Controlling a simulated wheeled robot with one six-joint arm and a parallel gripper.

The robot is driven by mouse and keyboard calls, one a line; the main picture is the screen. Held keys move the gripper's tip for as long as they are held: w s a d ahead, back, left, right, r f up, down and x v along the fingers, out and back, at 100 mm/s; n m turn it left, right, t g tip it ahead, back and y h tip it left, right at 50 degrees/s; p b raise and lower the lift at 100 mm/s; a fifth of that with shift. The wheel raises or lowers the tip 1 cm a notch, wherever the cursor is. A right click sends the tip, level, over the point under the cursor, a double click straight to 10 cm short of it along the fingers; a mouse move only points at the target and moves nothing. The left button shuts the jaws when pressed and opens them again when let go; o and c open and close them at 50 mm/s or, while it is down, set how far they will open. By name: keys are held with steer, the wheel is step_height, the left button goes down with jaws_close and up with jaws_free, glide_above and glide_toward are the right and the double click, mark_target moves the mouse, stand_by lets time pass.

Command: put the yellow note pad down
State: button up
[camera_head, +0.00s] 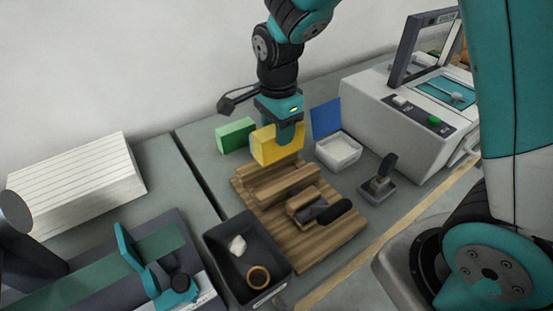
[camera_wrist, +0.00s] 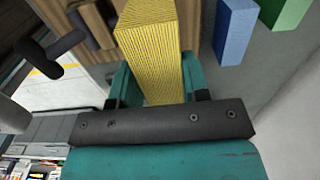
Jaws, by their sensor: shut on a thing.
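The yellow note pad (camera_head: 264,147) is a thick block held in my gripper (camera_head: 290,132), behind the wooden stand. In the wrist view the pad (camera_wrist: 150,48) sits between the two teal fingers of my gripper (camera_wrist: 160,85), which are shut on its sides. The pad's far end points away from the wrist. A green pad (camera_head: 236,135) stands on the grey bench left of it. The wrist view shows a blue block (camera_wrist: 236,32) beside the green one (camera_wrist: 286,10), both apart from the yellow pad. I cannot tell whether the pad's underside touches the bench.
The stepped wooden stand (camera_head: 330,237) lies in front. A dark tray (camera_head: 216,240) holds small items at front left.

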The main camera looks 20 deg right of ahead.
step_height(320, 180, down, 9)
steer(key=shift+f+p, duration=0.15)
steer(key=shift+p, duration=0.15)
steer(key=shift+f, duration=0.2)
steer(key=o, duration=1.1)
steer(key=shift+r, duration=0.15)
step_height(320, 180, up, 12)
steer(key=shift+f+b, duration=0.1)
steer(key=shift+b, duration=0.6)
steer(key=s+a+r+n+y, duration=0.2)
steer(key=s+r+n, duration=0.2)
steer(key=s+n, duration=0.6)
steer(key=s+a+r+n+y, duration=0.2)
steer(key=s+r+n, duration=0.3)
steer(key=s+n, duration=0.5)
steer(key=n, duration=0.3)
steer(key=shift+a+r, duration=0.15)
steer(key=shift+a, duration=0.2)
